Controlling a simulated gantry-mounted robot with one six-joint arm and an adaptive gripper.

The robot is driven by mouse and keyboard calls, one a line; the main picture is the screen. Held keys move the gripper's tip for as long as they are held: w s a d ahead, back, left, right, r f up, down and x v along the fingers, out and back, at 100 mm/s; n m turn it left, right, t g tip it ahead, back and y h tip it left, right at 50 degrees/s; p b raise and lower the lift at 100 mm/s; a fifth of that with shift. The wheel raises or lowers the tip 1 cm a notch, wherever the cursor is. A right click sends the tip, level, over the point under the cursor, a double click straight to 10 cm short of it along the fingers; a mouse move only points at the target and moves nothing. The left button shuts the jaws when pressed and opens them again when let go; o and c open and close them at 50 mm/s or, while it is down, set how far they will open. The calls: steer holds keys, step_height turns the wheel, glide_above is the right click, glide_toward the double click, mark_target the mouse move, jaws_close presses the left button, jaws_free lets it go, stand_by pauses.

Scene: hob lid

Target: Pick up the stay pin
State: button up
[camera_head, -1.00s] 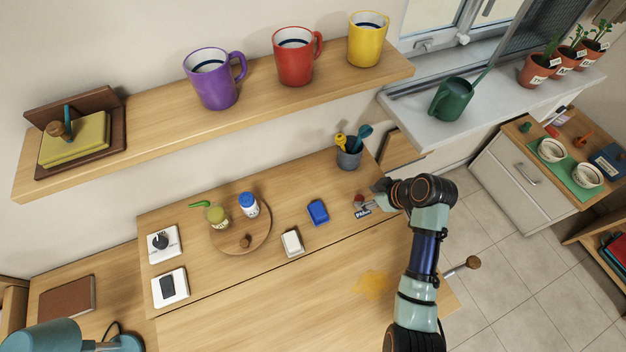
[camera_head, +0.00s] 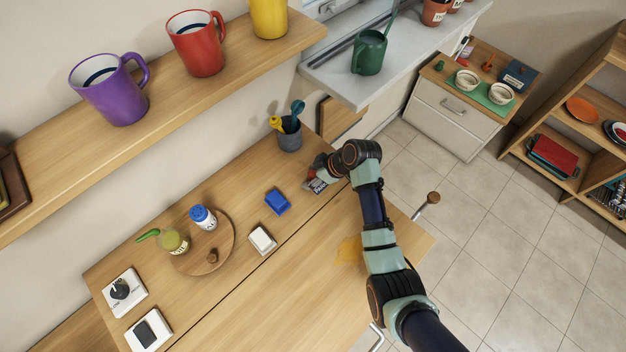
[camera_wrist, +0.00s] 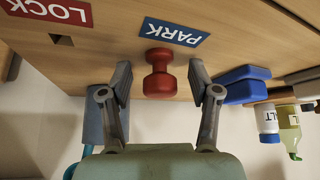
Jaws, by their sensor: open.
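The stay pin is a red, spool-shaped knob (camera_wrist: 159,75) standing on the wooden surface beside the blue PARK label (camera_wrist: 175,32) in the wrist view. My gripper (camera_wrist: 160,82) is open, with one finger on each side of the pin and a visible gap on both sides. In the head view my gripper (camera_head: 322,172) is low over the counter's back right part, by the PARK label (camera_head: 316,186). The pin is mostly hidden there by my gripper.
A red LOCK label (camera_wrist: 50,10) lies beside a small dark square hole (camera_wrist: 62,40). A blue block (camera_head: 277,201), a white block (camera_head: 262,240) and a round board (camera_head: 228,252) with jars are to the left. A grey utensil cup (camera_head: 289,137) stands just behind my gripper.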

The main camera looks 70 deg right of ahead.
steer(key=shift+c, duration=0.4)
steer(key=c, duration=1.1)
step_height(320, 180, up, 20)
steer(key=p, duration=0.6)
steer(key=shift+r+p, duration=0.1)
steer(key=shift+p, duration=0.55)
